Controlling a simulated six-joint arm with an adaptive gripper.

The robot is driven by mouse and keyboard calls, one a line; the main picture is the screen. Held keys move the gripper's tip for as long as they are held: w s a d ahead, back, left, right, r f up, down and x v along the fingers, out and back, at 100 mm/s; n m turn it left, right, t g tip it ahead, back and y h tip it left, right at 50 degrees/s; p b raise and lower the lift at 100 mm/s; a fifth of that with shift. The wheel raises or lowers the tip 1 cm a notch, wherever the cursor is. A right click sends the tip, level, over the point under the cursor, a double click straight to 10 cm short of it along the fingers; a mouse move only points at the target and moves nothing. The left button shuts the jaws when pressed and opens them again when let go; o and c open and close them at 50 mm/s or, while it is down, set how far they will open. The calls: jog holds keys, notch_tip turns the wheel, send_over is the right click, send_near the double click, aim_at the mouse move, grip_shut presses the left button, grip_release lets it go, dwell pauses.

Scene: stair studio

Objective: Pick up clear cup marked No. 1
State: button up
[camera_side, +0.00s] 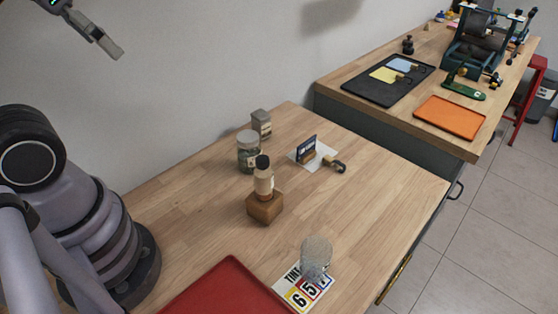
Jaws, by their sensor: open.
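A clear cup (316,258) stands upright near the front edge of the wooden table, at the lower middle of the side view. I cannot read a No. 1 mark on the cup. My gripper (98,36) is at the upper left, high above the table and far from the cup. It is open and holds nothing that I can see. Part of it is cut off by the top edge.
A red tray (228,285) lies left of the cup. A second bench (350,92) holds an orange tray (449,117).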

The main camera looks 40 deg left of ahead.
jog(key=w+a+f+m+t+y, duration=0.1)
jog(key=w+f+m, duration=0.15)
jog(key=w, duration=0.35)
jog(key=w+a+f+m, duration=0.1)
jog(key=w+f+m, duration=0.15)
jog(key=w, duration=0.35)
jog(key=w+d+f+m+t+h, duration=0.1)
jog(key=w+d+f+m+h, duration=0.2)
jog(key=w+d+f+m, duration=0.35)
jog(key=m+g+h, duration=0.2)
jog(key=h, duration=1.1)
send_near(302, 246)
jog(key=x, duration=1.3)
jog(key=shift+w+a+f, duration=0.15)
jog(key=shift+w+f, duration=0.05)
jog(key=shift+f, duration=0.05)
jog(key=c, duration=1.2)
